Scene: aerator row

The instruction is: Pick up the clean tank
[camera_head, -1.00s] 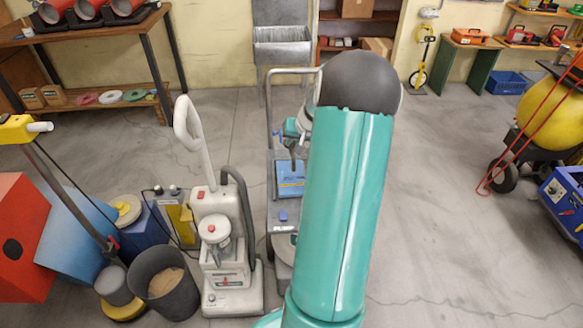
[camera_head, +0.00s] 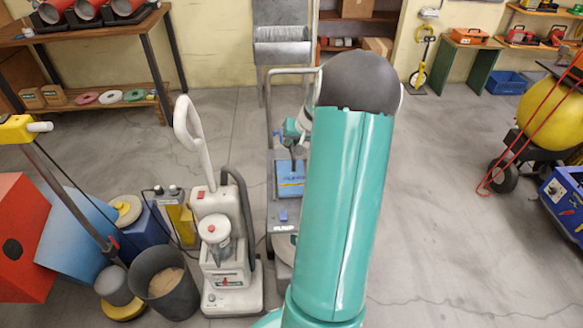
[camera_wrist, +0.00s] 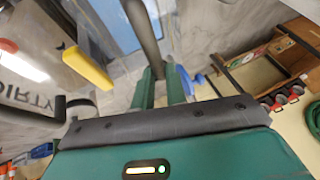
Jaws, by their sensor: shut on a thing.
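The clean tank (camera_head: 290,190) looks like a light-blue box with lettering on the upright floor machine in the middle of the head view; the lettering is too small to read. Its blue face (camera_wrist: 112,22) also shows at the top of the wrist view, behind a dark handle bar (camera_wrist: 143,32). My gripper (camera_wrist: 160,82) is shut on this bar, its two teal fingers on either side of it. In the head view my arm hides part of the machine and the gripper. A clear tank marked DIRTY (camera_wrist: 25,65) is at the left of the wrist view, beside my gripper.
A cream upright machine (camera_head: 222,245) and a dark bin (camera_head: 165,283) stand left of the floor machine. A yellow piece (camera_wrist: 88,67) juts out close to my fingers. A workbench (camera_head: 90,30) is at back left.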

